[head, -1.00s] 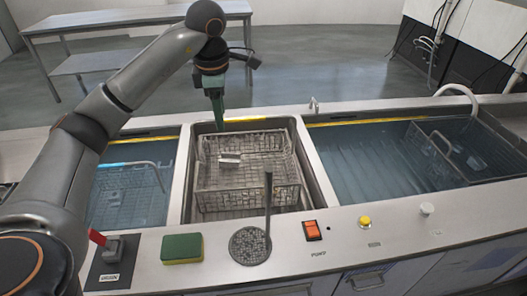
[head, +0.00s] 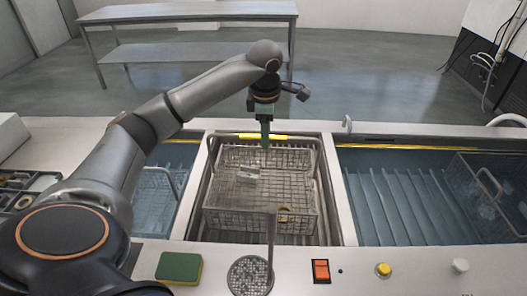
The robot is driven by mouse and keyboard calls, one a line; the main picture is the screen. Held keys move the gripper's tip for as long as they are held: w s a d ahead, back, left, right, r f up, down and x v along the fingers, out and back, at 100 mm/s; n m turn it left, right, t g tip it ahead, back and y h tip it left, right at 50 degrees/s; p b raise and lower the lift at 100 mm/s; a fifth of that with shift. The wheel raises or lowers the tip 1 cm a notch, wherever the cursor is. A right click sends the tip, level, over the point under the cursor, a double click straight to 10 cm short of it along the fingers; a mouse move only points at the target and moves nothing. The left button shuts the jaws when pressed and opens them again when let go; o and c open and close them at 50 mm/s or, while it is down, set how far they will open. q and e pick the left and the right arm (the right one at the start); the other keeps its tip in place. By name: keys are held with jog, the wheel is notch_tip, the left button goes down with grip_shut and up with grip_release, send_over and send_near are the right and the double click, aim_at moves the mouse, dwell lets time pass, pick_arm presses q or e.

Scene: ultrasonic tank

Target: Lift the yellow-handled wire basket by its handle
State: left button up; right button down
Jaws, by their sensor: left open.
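The wire basket (head: 222,215) sits in the middle basin. Its handle has a yellow grip (head: 282,136) along the basin's back side. A small pale block (head: 248,175) and a brass-coloured ring-like part (head: 284,213) lie in the basket. My left gripper (head: 265,146) points down with its green fingers at the middle of the yellow grip, covering part of it. It is open; I cannot tell whether the fingers straddle the grip or hang in front of it. My right gripper is not in view.
A left tank (head: 157,195) and a right tank (head: 400,205) of bluish liquid flank the basin; each holds a wire basket. In front are a green sponge (head: 179,267), a round strainer (head: 248,275) with upright handle, an orange switch (head: 321,271) and a yellow button (head: 383,269).

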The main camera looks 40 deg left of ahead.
pick_arm(q)
jog(key=f, duration=0.3)
jog(key=f+p, duration=0.1)
jog(key=f, duration=0.1)
jog(key=shift+w+a, duration=0.3)
jog(key=shift+w, duration=0.1)
jog(key=shift+c, duration=0.2)
grip_shut()
jog(key=shift+r, duration=0.1)
